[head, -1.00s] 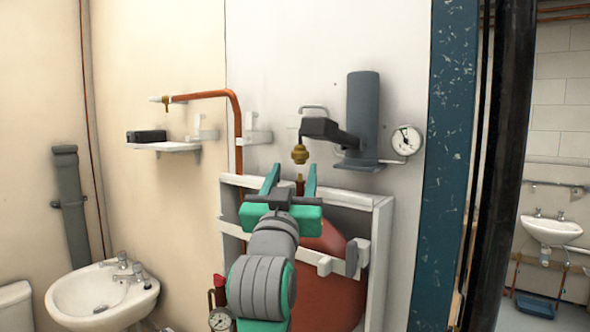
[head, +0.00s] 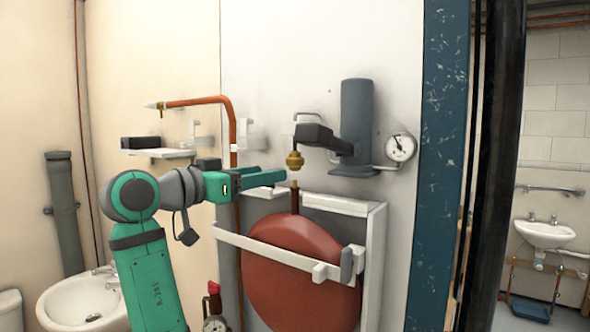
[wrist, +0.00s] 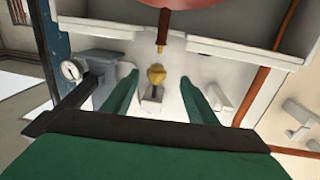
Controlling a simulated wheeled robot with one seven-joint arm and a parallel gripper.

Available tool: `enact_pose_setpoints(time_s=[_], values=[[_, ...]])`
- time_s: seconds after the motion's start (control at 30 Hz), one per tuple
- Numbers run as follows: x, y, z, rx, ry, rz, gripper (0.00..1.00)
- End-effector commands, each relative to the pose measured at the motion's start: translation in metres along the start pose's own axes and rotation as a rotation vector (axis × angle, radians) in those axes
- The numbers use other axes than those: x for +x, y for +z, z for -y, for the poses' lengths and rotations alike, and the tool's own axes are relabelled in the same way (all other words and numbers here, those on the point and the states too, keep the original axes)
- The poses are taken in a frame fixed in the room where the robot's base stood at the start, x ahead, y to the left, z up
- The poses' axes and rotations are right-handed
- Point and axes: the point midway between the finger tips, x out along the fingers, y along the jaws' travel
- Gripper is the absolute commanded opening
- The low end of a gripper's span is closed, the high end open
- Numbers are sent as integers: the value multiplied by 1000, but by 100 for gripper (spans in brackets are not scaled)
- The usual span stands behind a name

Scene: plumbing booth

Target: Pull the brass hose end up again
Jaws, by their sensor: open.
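The brass hose end (head: 295,160) hangs upright under the dark arm of the wall bracket (head: 322,137). A thin brown pipe stub (head: 295,195) stands below it on the red vessel, with a small gap between the two. My gripper (head: 278,174) comes in from the left, level, with its green fingertips just left of and slightly below the hose end. In the wrist view, the hose end (wrist: 156,76) shows between the open fingers of my gripper (wrist: 158,77), apart from both. The fingers hold nothing.
The red vessel (head: 290,265) sits in a white frame (head: 376,250) with a crossbar. A gauge (head: 400,147) is at right. A small shelf (head: 160,153) and a copper pipe (head: 232,120) are on the left. A basin (head: 85,305) stands lower left.

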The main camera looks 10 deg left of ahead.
Motion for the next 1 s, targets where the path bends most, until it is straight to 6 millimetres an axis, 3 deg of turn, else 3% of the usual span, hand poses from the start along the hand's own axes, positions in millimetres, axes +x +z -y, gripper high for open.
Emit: enact_pose_setpoints(time_s=[0.1, 0.23, 0.7, 1.0], values=[[-4, -3, -1, 0, 35, 9, 53], [5, -3, -2, 1, 41, 9, 53], [82, -2, -6, 0, 41, 9, 53], [101, -2, -6, 1, 37, 8, 53]])
